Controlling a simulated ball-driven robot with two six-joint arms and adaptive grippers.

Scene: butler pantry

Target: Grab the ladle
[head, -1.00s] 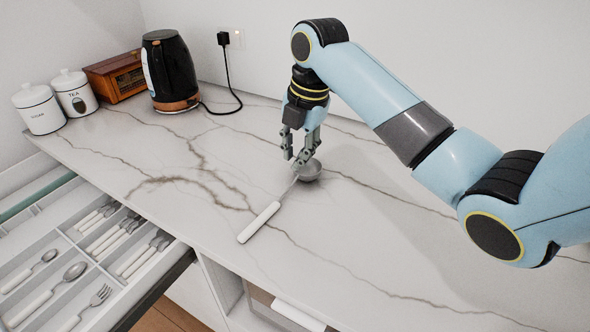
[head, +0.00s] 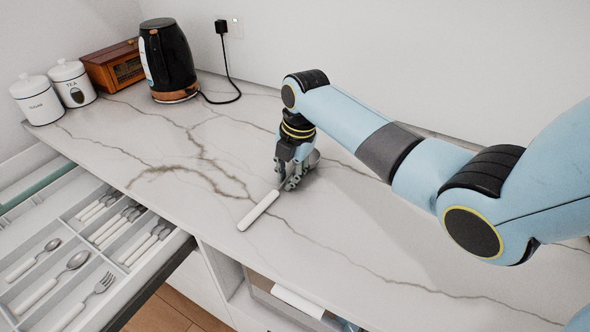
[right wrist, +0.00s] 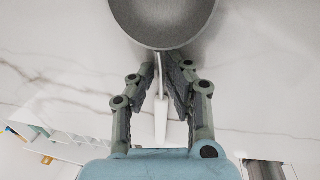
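The ladle has a white handle (head: 258,211) and a grey metal bowl (head: 314,158). It lies on the marble countertop, handle toward the front edge. My right gripper (head: 290,184) is down at the ladle's neck, hiding part of the bowl and shaft. In the right wrist view, the bowl (right wrist: 163,18) is at the top and the shaft runs down between the two fingers (right wrist: 161,75). The fingers stand on both sides of the shaft, with a narrow gap still showing; they look open. My left gripper is not in view.
An open cutlery drawer (head: 170,262) with several spoons and forks juts out at left. A black kettle (head: 168,58), a wooden box (head: 112,64) and two white canisters (head: 38,98), (head: 72,84) stand at the back left. The counter around the ladle is clear.

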